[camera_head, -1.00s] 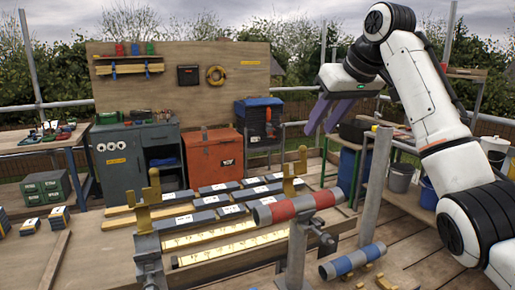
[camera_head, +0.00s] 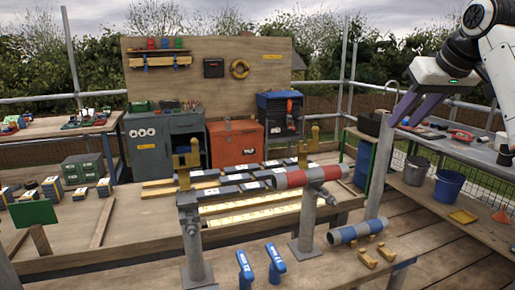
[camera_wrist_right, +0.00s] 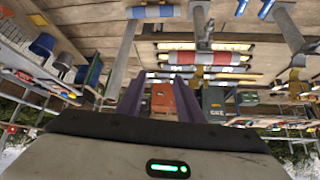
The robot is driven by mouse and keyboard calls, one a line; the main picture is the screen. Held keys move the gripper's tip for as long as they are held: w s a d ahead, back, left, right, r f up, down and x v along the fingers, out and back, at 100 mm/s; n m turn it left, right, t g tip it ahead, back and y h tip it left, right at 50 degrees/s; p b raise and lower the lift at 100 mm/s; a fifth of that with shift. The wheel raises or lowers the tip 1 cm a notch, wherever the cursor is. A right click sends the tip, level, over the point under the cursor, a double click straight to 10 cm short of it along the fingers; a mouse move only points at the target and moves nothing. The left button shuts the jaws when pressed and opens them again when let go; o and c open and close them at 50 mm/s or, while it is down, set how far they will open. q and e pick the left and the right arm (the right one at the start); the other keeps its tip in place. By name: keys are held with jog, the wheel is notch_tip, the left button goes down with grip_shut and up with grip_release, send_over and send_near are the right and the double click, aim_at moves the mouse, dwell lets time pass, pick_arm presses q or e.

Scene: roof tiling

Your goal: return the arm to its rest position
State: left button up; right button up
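My right gripper (camera_head: 404,110) is raised at the upper right in the head view, above the right-hand workbench. Its two purple fingers point downward with nothing between them. In the right wrist view the fingers of this gripper (camera_wrist_right: 160,85) stand apart with a clear gap, and the scene appears upside down. My white and black right arm (camera_head: 490,40) is bent at the right edge of the head view. My left gripper and left arm are not in the head view.
The right-hand workbench (camera_head: 470,150) lies below my right arm. Open decking is at the lower right.

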jog(key=s+d+m+h, duration=0.2)
jog(key=s+d+m, duration=0.15)
jog(key=d, duration=1.15)
jog(key=w+f+n+h, duration=0.2)
jog(key=w+f, duration=0.1)
jog(key=f, duration=2)
jog(key=s+a+f+n, duration=0.1)
jog(key=s+a+f, duration=0.15)
jog(key=f, duration=0.75)
jog(key=s+a+f+n, duration=0.1)
jog(key=s+f, duration=0.3)
jog(key=f, duration=0.6)
jog(key=s+a+f+n+y, duration=0.1)
jog(key=s+a+f, duration=0.2)
jog(key=s+f, duration=0.4)
jog(key=s+a+f+n+y, duration=0.1)
jog(key=s+a+f+n, duration=0.15)
jog(key=s+f, duration=0.45)
jog(key=s+a+f+n+y, duration=0.1)
jog(key=s+a+f, duration=0.1)
jog(key=s+a, duration=0.5)
jog(key=s+a+f+y, duration=0.1)
jog(key=s+a+f, duration=0.1)
jog(key=s, duration=0.9)
jog(key=a+m+t+y, duration=0.1)
jog(key=a+m, duration=0.3)
jog(key=a, duration=0.9)
